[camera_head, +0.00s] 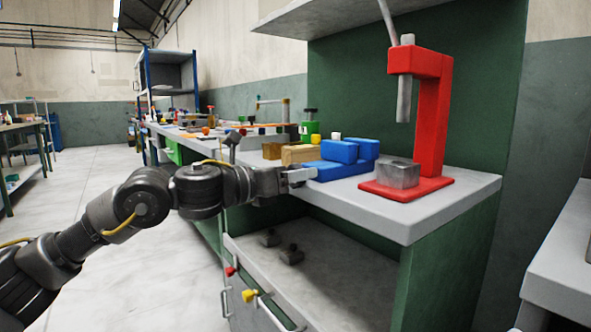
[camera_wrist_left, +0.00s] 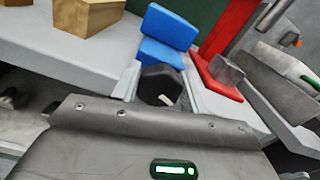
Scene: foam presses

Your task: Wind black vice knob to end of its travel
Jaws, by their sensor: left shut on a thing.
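The blue vice (camera_head: 340,160) lies on the grey worktop near its front edge. It also shows in the wrist view as blue blocks (camera_wrist_left: 166,28) just beyond my fingers. The black vice knob (camera_wrist_left: 160,84) sits between the fingers of my left gripper (camera_wrist_left: 162,75), which is shut on it. In the head view my left gripper (camera_head: 301,177) reaches in from the left to the front of the vice, and the knob is hidden there. The knob's screw is hidden, so its travel cannot be read. My right gripper is not in view.
A red press (camera_head: 435,110) with a grey metal block (camera_head: 399,174) on its base stands right of the vice. Wooden blocks (camera_head: 300,154) and a green item (camera_head: 310,128) stand to the left. A lower shelf (camera_head: 330,270) is below the worktop (camera_head: 400,222).

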